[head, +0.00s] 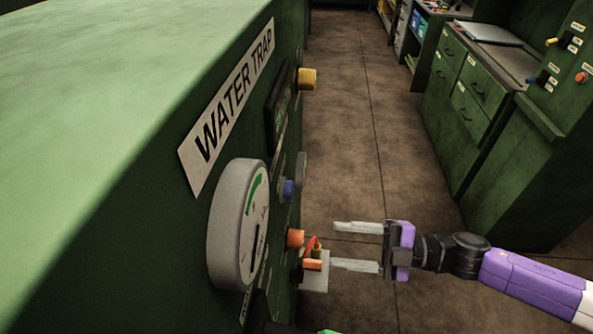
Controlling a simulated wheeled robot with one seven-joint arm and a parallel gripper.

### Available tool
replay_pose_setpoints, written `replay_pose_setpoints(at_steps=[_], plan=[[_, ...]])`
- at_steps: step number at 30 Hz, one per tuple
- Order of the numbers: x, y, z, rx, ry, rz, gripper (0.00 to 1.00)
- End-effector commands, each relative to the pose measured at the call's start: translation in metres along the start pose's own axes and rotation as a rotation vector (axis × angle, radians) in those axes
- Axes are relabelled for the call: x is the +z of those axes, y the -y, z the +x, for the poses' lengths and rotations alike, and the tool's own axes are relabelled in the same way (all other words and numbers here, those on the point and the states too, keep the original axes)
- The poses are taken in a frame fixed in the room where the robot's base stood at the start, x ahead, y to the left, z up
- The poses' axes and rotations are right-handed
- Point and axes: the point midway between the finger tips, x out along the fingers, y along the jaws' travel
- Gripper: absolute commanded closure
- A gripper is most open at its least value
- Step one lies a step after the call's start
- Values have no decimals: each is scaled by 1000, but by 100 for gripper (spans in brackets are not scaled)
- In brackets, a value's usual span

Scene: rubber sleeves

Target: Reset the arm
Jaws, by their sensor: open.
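My gripper (356,247) is open, with two pale fingers pointing left toward the front panel of the green water trap cabinet (150,230). My purple and black arm reaches in from the lower right. The lower finger's tip is close to a small pale block with orange and red parts (314,272) on the panel; I cannot tell whether they touch. Nothing shows between the fingers.
The panel carries a round gauge (238,225), an orange knob (295,239), a blue knob (287,188) and a yellow knob (307,79). Green drawers (470,95) stand across the aisle. The brown floor (345,120) between is clear.

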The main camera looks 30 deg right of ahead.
Motion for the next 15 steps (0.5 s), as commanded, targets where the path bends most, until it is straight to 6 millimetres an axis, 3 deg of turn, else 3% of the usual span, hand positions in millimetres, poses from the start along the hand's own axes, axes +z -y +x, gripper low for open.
replay_pose_setpoints(at_steps=[9,12,15], plan=[[4,-4,6,21,35,-11,43],[-12,12,17,23,50,29,43],[-25,30,7,40,102,89,43]])
